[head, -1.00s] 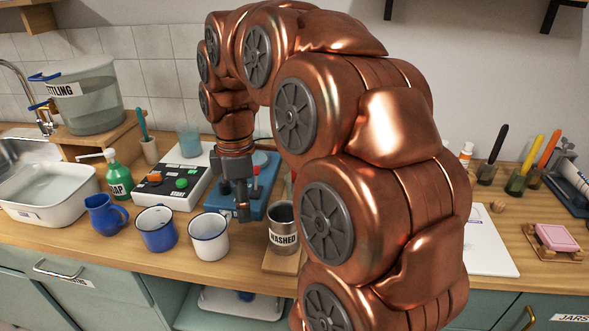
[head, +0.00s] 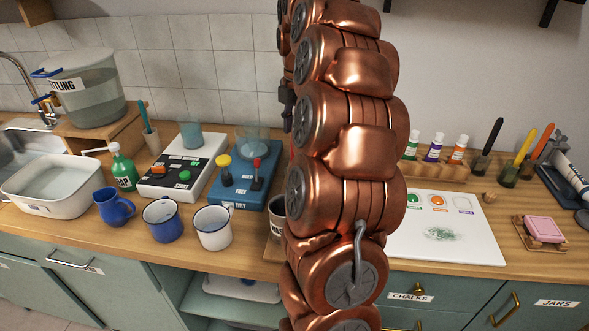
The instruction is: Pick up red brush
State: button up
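I cannot clearly make out a red brush. A thin reddish sliver shows at the left edge of my arm, below the gripper, but I cannot tell what it is. My gripper (head: 286,108) is a dark shape mostly hidden behind my copper arm, raised above the counter to the right of the blue device. Its fingers cannot be made out, nor whether it holds anything. The metal cup (head: 278,207), which read WASHED earlier, is mostly hidden by the arm.
The blue device (head: 232,190) has a red-knobbed lever and a yellow knob. White mug (head: 213,230), blue mug (head: 162,222) and blue jug (head: 113,208) stand along the front. Right of the arm are a white sheet (head: 470,240), paint bottles (head: 433,150), jars with black, yellow and orange handles, and a pink soap (head: 545,228).

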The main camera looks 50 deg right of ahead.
jog(key=shift+w+a+f+p, duration=0.15)
jog(key=shift+f+p, duration=0.4)
jog(key=shift+f, duration=1)
jog(key=shift+w+a+f+p, duration=0.15)
jog(key=shift+f+p, duration=0.35)
jog(key=shift+f, duration=1)
jog(key=shift+s, duration=0.1)
grip_shut()
